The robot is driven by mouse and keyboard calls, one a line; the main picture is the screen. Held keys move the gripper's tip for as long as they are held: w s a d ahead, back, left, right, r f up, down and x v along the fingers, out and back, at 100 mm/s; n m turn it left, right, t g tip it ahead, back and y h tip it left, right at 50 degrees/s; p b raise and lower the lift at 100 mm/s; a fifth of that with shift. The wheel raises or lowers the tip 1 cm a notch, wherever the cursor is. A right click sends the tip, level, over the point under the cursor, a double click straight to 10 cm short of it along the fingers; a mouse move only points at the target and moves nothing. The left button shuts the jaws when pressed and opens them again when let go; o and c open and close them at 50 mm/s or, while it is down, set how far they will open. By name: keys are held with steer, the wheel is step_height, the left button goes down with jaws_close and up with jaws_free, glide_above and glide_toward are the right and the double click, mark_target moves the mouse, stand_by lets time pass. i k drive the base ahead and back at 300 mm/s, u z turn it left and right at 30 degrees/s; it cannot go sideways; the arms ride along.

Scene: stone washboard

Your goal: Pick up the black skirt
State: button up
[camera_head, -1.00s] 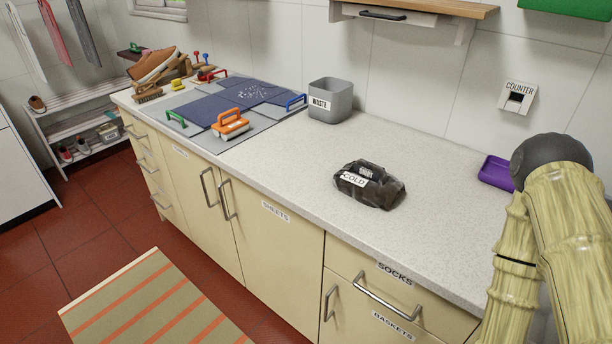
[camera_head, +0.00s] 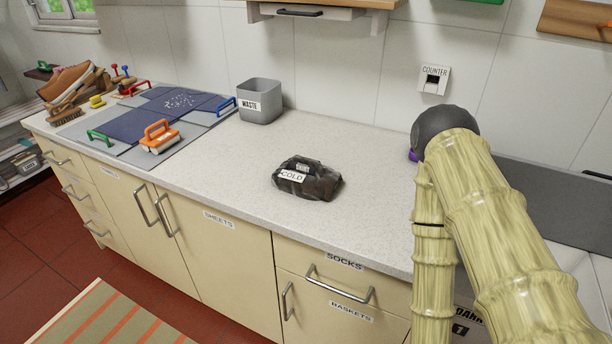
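The black skirt (camera_head: 318,184) is a folded, crumpled dark bundle lying on the speckled light counter (camera_head: 352,150), near the middle of the view. It carries a white label reading "COLD" and a smaller tag whose text I can partly read as skirt. My bamboo-like arm with a dark round joint stands at the right, apart from the skirt. My gripper is not in view, so I cannot see its fingers.
A grey bin (camera_head: 260,102) labelled "WASTE" stands behind the skirt to the left. A blue cloth (camera_head: 150,117) with an orange-handled tool (camera_head: 160,137) lies further left. A purple object (camera_head: 412,155) is mostly hidden behind my arm. Counter around the skirt is clear.

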mark_target(307, 178)
steer(key=u, duration=0.6)
steer(key=k, duration=1)
steer(key=z, duration=1.95)
